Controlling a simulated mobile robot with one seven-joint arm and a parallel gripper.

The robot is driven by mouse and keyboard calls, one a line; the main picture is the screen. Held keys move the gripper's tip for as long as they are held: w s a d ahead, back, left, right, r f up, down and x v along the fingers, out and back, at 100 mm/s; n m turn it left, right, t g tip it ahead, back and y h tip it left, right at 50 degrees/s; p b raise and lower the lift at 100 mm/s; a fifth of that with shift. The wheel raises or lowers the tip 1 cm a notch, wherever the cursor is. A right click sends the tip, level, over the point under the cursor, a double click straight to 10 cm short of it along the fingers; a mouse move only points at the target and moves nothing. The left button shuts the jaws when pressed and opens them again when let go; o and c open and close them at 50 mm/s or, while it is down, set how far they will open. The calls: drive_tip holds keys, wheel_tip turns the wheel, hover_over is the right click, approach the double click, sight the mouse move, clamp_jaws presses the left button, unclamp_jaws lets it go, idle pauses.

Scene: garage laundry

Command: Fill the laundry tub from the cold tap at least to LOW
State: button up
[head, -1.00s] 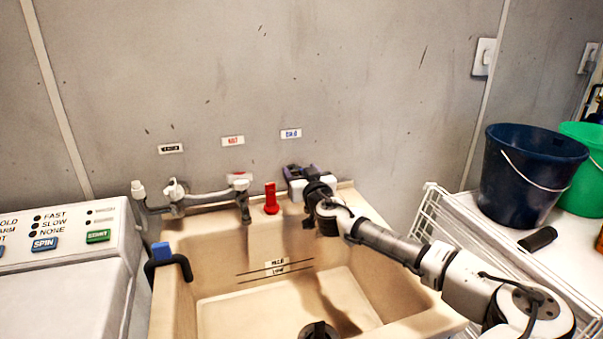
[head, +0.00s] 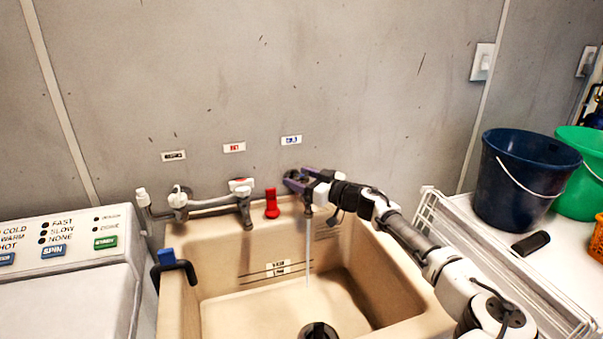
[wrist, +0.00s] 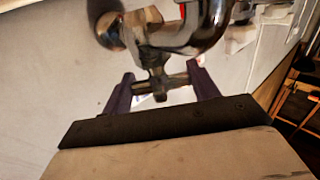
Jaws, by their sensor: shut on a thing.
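My gripper (head: 299,181) is at the cold tap on the back wall, below the blue-lettered label (head: 291,140). In the wrist view its two purple fingers are shut on the tap's cross handle (wrist: 158,86), one on each side. A thin stream of water (head: 308,262) falls into the beige laundry tub (head: 215,232). Level lines with small labels (head: 278,268) mark the tub's back wall; their lettering is too small to read surely. No water surface shows at the lines. A dark round drain piece (head: 318,331) sits on the tub floor; I cannot tell whether it is sealed.
A second tap (head: 243,200) and a red upright piece (head: 272,204) stand left of my gripper. A washing machine (head: 75,255) adjoins the tub at left, with a black hook-shaped hose (head: 178,268) on the rim. At right are a wire rack, a blue bucket (head: 512,185) and a green bucket (head: 563,170).

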drive_tip(key=n+g+y, duration=0.1)
drive_tip(key=g, duration=0.1)
drive_tip(key=n+g+y+b, duration=0.1)
drive_tip(key=n+g, duration=0.1)
drive_tip(key=shift+w+f, duration=0.1)
drive_tip(key=shift+f, duration=0.1)
drive_tip(key=shift+n+g+y+b, duration=0.5)
drive_tip(key=shift+n+g+b, duration=0.25)
drive_tip(key=shift+g, duration=0.45)
drive_tip(key=shift+r+n+g+b, duration=0.1)
drive_tip(key=shift+n+g+b, duration=0.2)
drive_tip(key=shift+n+g, duration=0.4)
drive_tip(key=o, duration=1)
drive_tip(key=shift+r, duration=0.1)
